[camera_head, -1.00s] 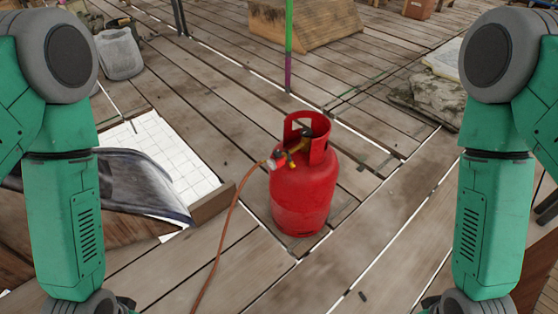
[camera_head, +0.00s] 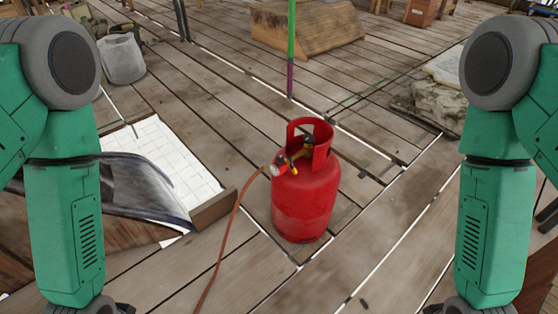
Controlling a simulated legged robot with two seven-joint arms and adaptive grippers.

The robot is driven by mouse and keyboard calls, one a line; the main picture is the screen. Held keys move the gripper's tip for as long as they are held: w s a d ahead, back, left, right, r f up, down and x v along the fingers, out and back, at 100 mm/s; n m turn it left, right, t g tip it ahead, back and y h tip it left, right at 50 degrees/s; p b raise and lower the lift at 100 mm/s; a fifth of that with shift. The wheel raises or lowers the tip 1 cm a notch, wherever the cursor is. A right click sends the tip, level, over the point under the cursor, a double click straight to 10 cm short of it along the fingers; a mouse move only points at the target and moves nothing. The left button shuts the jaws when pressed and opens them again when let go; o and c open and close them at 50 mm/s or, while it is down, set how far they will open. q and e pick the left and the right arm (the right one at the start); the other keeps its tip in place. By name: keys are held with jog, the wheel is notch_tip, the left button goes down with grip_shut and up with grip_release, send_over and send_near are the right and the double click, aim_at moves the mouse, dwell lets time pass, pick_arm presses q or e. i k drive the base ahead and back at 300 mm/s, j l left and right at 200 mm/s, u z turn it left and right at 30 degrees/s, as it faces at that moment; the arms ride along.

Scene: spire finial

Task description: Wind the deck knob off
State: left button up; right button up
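A red gas cylinder (camera_head: 305,205) stands upright on the wooden deck in the middle of the view. Its top has a red collar with an opening. Inside the collar is a brass valve (camera_head: 300,155) with a small regulator (camera_head: 280,168) on its left side. An orange-brown hose (camera_head: 234,222) runs from the regulator down to the bottom edge. I cannot make out a separate deck knob. My two green arms hang at the left and right sides, and both grippers are below the picture, out of view.
A white tiled sheet (camera_head: 165,155) and dark curled sheeting (camera_head: 125,185) lie at left by a wooden board. A grey bucket (camera_head: 121,60) stands back left. A wooden ramp-like block (camera_head: 308,30) and a green-purple pole (camera_head: 291,45) are behind. Stone slabs (camera_head: 437,103) lie right.

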aim_at(279, 159)
jog(key=i+l, duration=0.2)
jog(key=i+l+u, duration=0.15)
jog(key=l, duration=0.3)
jog(key=i+l, duration=0.25)
jog(key=i+l+u, duration=0.1)
jog(key=l, duration=0.35)
jog(key=i, duration=0.05)
